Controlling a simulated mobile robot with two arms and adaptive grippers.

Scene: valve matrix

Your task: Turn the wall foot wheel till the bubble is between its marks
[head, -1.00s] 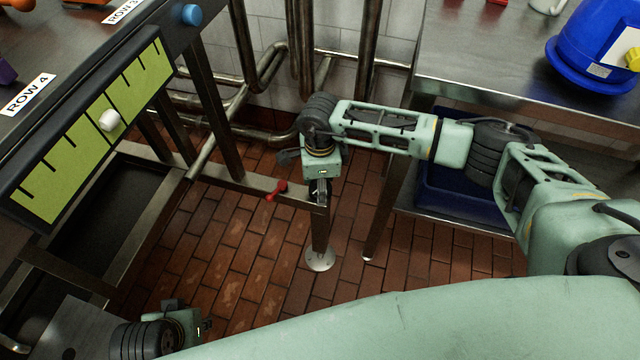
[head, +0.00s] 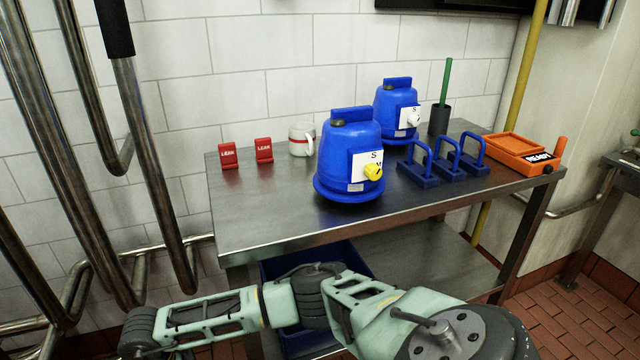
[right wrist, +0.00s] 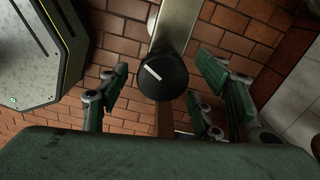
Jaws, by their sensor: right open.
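A round black wheel (right wrist: 163,77) with a white line across its face shows in the right wrist view, at a metal post (right wrist: 178,25). It looks like the foot wheel. My right gripper (right wrist: 160,90) is open, with its green-padded fingers to the left and right of the wheel. I cannot tell whether a finger touches it. In the head view my right arm (head: 225,312) crosses the bottom, and its gripper is out of that view. My left gripper is out of view. No bubble or marks show in either view now.
A steel table (head: 260,215) holds a blue canister with a yellow knob (head: 345,155), another blue canister (head: 394,105), a mug (head: 301,140), red tags (head: 229,156), blue padlock-like blocks (head: 418,168) and an orange device (head: 520,152). Metal pipes (head: 150,160) run along the wall at left.

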